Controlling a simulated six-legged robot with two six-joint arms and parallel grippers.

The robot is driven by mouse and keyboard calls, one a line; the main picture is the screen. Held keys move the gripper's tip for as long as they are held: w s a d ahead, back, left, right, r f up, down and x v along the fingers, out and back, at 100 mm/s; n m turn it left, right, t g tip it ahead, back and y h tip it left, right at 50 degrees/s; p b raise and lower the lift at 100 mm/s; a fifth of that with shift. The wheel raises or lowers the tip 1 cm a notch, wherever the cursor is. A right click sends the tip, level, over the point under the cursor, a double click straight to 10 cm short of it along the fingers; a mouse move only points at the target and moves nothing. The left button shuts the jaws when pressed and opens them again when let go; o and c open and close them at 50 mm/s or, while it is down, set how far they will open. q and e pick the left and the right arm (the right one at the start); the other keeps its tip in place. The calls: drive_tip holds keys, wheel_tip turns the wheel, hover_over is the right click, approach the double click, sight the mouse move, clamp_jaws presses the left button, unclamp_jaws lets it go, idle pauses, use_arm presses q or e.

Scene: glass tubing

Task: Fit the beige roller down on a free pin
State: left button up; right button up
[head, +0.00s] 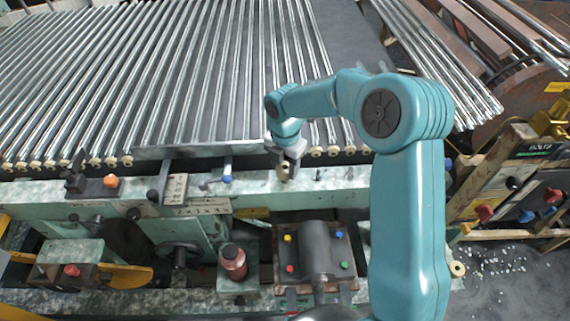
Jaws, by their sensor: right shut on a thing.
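My right gripper (285,160) reaches in from the right over the pale green rail and is shut on a beige roller (284,174). The fingers hide part of the roller. It is at or just above the rail's top; I cannot tell whether it touches. Small dark pins stand on the rail to the right of the gripper, one close by (318,174) and one farther right (348,172). I cannot tell whether a pin is under the held roller. My left gripper is not in view.
Glass tubes (200,75) lie in a row behind the rail, with beige rollers (93,161) at their near ends. A blue-knobbed lever (227,179) and an orange knob (110,182) stand left along the rail. A dark red bottle (232,262) stands in front, lower down.

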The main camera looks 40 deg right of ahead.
drive_tip(key=shift+f+b, duration=0.75)
drive_tip(key=shift+f, duration=0.5)
drive_tip(key=o, duration=1.1)
wheel_tip(320, 180, up, 16)
drive_tip(key=shift+r, duration=0.25)
drive_tip(key=shift+f, duration=0.1)
